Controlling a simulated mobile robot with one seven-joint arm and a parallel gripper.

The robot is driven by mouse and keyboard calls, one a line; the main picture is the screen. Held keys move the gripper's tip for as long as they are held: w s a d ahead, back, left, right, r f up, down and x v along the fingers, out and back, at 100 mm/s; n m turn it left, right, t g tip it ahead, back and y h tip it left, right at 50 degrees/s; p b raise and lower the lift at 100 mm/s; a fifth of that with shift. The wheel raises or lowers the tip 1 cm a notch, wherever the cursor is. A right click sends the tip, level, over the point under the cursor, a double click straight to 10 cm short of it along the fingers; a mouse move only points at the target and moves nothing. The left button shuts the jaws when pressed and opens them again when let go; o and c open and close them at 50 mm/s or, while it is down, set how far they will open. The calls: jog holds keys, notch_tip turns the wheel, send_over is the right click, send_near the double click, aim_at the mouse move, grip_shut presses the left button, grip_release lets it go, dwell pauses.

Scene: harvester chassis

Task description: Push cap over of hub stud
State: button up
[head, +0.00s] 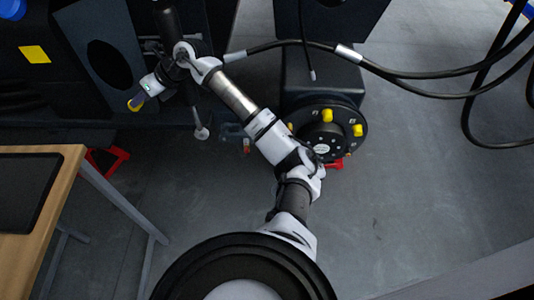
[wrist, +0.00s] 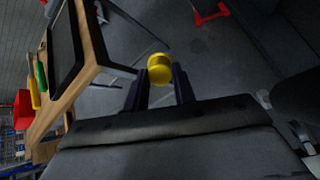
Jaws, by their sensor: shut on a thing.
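My gripper (head: 137,100) is at the upper left of the head view, shut on a yellow cap (head: 134,105). In the wrist view the yellow cap (wrist: 160,68) sits between the two dark fingertips. The black round hub (head: 335,140) stands to the right of my arm in the head view. Several yellow caps show on its face, such as one at the top (head: 327,115) and one at the right (head: 358,130). My arm hides the hub's left part, so I cannot tell which studs there are bare. The held cap is well apart from the hub.
A wooden-edged table (head: 62,200) with a dark mat stands at the left. Dark chassis parts (head: 110,60) are close behind my gripper. Black hoses (head: 400,75) cross the upper right. A red stand (head: 107,160) is on the floor. The floor at right is clear.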

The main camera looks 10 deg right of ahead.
jog(key=d+f+m+t+h+p, duration=0.1)
jog(key=d+f+m+t+h, duration=0.2)
jog(key=d+m+t, duration=0.55)
jog(key=d+f+m+t+h, duration=0.2)
jog(key=d+m+t+h, duration=0.15)
jog(key=d, duration=0.95)
jog(key=s+d+f+m+t+h+p, duration=0.1)
jog(key=s+d+f+m+t+h, duration=0.2)
jog(key=s+d+f+m+h, duration=0.4)
jog(key=s+d+f+h, duration=0.1)
jog(key=s+d+f, duration=0.6)
jog(key=d+f, duration=0.2)
jog(key=shift+s+d+h, duration=0.2)
jog(key=shift+d+h, duration=0.15)
jog(key=shift+d, duration=0.05)
jog(key=shift+x, duration=2.4)
jog(key=shift+w, duration=0.1)
